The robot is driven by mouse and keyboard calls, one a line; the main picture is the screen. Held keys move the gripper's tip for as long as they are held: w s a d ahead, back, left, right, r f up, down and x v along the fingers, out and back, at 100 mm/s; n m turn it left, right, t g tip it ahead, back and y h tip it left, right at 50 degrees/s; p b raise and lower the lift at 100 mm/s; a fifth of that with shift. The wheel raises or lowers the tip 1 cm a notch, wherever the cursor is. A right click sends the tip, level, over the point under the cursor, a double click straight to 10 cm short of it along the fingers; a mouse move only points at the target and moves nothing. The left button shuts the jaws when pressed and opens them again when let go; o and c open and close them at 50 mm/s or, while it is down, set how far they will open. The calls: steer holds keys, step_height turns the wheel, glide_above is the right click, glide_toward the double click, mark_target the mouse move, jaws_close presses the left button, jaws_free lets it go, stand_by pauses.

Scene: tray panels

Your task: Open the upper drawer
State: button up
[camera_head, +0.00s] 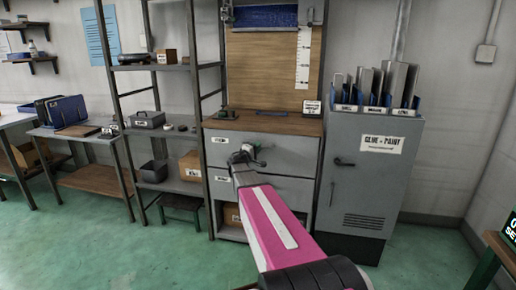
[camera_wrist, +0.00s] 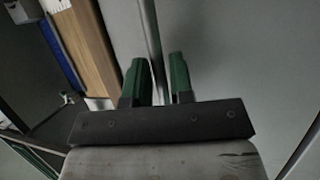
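The grey drawer cabinet stands under a wooden worktop in the head view. Its upper drawer (camera_head: 290,157) has a plain grey front and looks flush with the cabinet. My gripper (camera_head: 245,153) is in front of the upper drawer's left-middle part and hides some of it. In the wrist view, my gripper (camera_wrist: 157,75) has two green fingers standing apart. A thin grey bar, seemingly the drawer handle (camera_wrist: 151,35), runs up the picture between the fingers. I see no clear contact on either finger. The handle is mostly hidden by my gripper in the head view.
A lower drawer (camera_head: 295,190) sits below. A grey locker (camera_head: 370,185) labelled for glue and paint stands close on the right. A metal shelf rack (camera_head: 127,110) stands on the left. The green floor (camera_head: 130,250) in front is mostly clear.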

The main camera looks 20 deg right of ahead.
steer(key=shift+w+d, duration=0.2)
steer(key=shift+d, duration=0.15)
steer(key=shift+c, duration=0.4)
jaws_close()
steer(key=shift+s, duration=0.1)
